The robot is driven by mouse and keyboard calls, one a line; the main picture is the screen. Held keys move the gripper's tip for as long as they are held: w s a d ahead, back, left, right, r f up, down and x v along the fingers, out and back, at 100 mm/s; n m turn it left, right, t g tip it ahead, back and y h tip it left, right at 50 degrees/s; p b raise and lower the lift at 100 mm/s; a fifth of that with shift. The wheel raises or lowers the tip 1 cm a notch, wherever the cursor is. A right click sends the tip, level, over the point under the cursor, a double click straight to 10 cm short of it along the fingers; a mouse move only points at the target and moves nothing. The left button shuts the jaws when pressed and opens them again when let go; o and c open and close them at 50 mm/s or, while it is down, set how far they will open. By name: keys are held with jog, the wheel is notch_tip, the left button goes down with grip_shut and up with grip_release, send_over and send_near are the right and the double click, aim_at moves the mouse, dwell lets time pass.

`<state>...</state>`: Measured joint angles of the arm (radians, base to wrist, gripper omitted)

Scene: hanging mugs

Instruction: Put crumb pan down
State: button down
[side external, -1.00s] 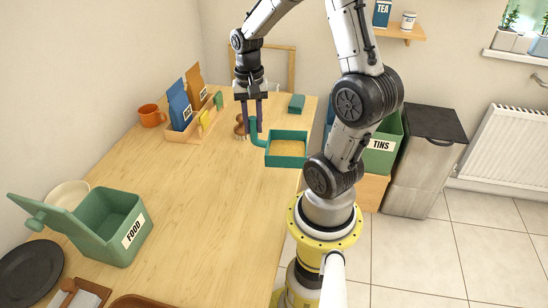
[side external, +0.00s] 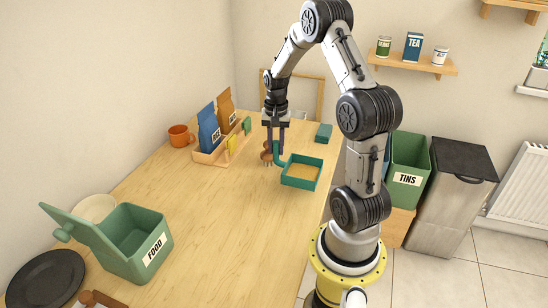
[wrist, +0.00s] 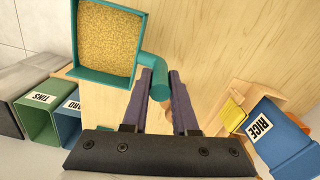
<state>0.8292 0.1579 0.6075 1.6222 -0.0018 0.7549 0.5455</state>
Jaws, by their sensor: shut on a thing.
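The crumb pan (side external: 302,172) is a teal square tray filled with golden crumbs, with a bent teal handle. It is near the right edge of the wooden table (side external: 215,220) in the side view, roughly level. I cannot tell whether its base touches the table. My gripper (side external: 275,151) points down and is shut on the handle, to the left of the tray. In the wrist view the dark fingers of my gripper (wrist: 159,88) are on either side of the handle end, and the crumb pan (wrist: 109,42) is at the upper left.
A small brown object (side external: 266,153) stands close left of my gripper. A wooden rack (side external: 222,146) with packets, an orange mug (side external: 180,135) and a teal block (side external: 323,132) are farther back. The green FOOD bin (side external: 138,243) is at front left. The table's middle is clear.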

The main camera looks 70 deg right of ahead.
jog(key=shift+w+d+f, duration=0.2)
jog(key=shift+d+f, duration=0.05)
jog(key=shift+f, duration=0.65)
jog(key=shift+w+d+f, duration=0.2)
jog(key=shift+w+f, duration=0.05)
jog(key=shift+f, duration=0.6)
jog(key=shift+w+d+f, duration=0.2)
jog(key=shift+d+f, duration=0.05)
jog(key=shift+f, duration=0.75)
jog(key=c, duration=0.7)
grip_release()
